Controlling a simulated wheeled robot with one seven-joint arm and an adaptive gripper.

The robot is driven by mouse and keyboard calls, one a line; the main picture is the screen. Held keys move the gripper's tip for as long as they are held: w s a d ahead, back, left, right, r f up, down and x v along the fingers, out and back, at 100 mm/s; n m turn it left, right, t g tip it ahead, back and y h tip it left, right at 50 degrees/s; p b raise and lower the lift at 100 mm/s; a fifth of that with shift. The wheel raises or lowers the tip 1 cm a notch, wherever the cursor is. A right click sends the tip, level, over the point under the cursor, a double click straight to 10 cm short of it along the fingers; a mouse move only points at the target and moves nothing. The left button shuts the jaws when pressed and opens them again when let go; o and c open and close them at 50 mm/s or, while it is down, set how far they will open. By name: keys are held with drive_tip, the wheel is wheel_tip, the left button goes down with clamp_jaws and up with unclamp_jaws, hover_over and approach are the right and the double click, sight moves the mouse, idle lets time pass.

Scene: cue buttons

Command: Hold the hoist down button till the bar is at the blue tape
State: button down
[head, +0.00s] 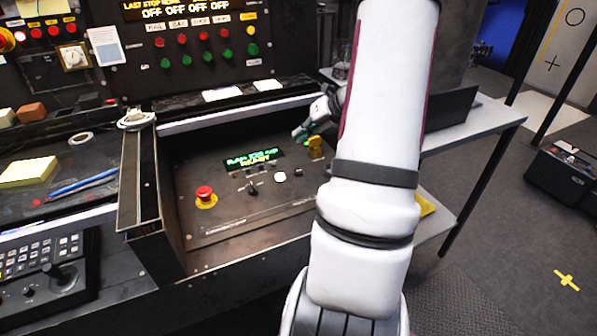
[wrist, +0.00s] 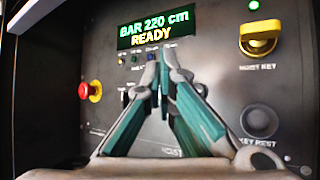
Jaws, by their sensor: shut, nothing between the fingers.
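The hoist panel (head: 235,205) lies in the middle of the head view. Its display (head: 252,160) shows in the wrist view (wrist: 155,32) as "BAR 220 cm READY". A round white button (head: 280,177) and a dark switch (head: 252,188) sit below it; I cannot read which one is hoist down. My gripper (head: 296,136) is above the panel's far right part, partly behind my arm. In the wrist view my gripper (wrist: 160,58) is shut and empty, its fingertips in front of the display's lower edge, hiding the panel's middle. I see neither bar nor blue tape.
A yellow key (wrist: 259,38) sits at the hoist key switch, under a lit green lamp (wrist: 254,5). The round key rest (wrist: 258,122) is below it. A red stop button (head: 205,193) is at the panel's left. A raised side wall (head: 133,180) stands left of the panel.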

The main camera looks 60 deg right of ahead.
drive_tip(key=b, duration=0.7)
hover_over(301, 169)
wheel_tip(301, 169, down, 8)
drive_tip(key=shift+r, duration=0.15)
drive_tip(key=shift+f, duration=0.45)
drive_tip(key=shift+f, duration=0.15)
idle(0.5)
drive_tip(key=shift+f, duration=0.3)
